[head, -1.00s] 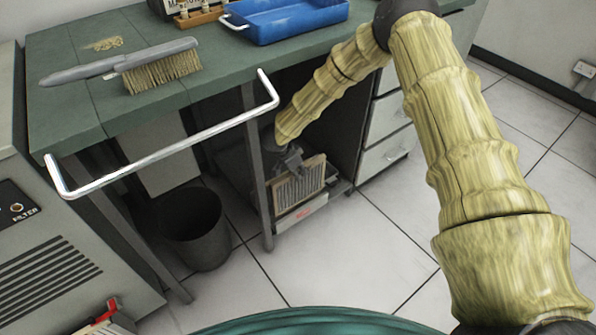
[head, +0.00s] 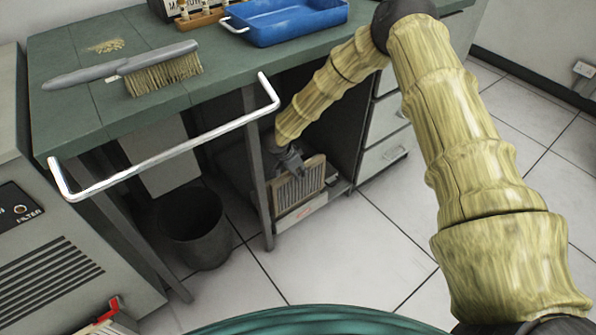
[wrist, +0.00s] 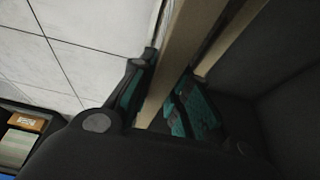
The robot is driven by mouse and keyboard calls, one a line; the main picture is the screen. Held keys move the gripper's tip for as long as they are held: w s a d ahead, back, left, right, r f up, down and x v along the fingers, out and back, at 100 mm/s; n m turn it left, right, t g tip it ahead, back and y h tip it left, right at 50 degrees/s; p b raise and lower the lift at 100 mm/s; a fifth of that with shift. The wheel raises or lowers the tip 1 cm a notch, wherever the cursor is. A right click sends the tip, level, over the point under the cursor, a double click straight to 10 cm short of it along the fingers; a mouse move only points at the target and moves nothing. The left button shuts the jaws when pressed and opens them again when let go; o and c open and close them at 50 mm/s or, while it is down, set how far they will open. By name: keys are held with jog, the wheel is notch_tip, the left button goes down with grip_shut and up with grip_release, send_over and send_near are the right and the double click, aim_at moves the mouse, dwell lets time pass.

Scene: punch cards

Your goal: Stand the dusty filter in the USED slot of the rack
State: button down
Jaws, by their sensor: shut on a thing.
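The filter (head: 301,188), with a tan frame and dull grey pleats, stands roughly upright in the open bay under the bench. My gripper (head: 291,162) is shut on its upper edge. In the wrist view, the tan frame (wrist: 176,62) runs between my teal-padded fingers (wrist: 158,97). A low pale holder with a red mark (head: 301,213), perhaps the rack, lies directly under the filter. I cannot tell whether the filter rests in a slot or hangs just above one. The slot names are not readable.
The bench leg (head: 258,165) stands close left of the filter. A white rail (head: 165,150) crosses in front of the bench. A dark bin (head: 192,228) stands on the floor at left, and drawers (head: 385,152) are at right. A brush (head: 160,72) and blue tray (head: 285,20) are on the bench.

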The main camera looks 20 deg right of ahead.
aim_at(298, 186)
jog(key=shift+f, duration=0.2)
dwell(0.3)
jog(key=shift+f, duration=1.45)
jog(key=shift+f, duration=1.5)
jog(key=shift+f+b, duration=0.4)
jog(key=shift+f, duration=0.4)
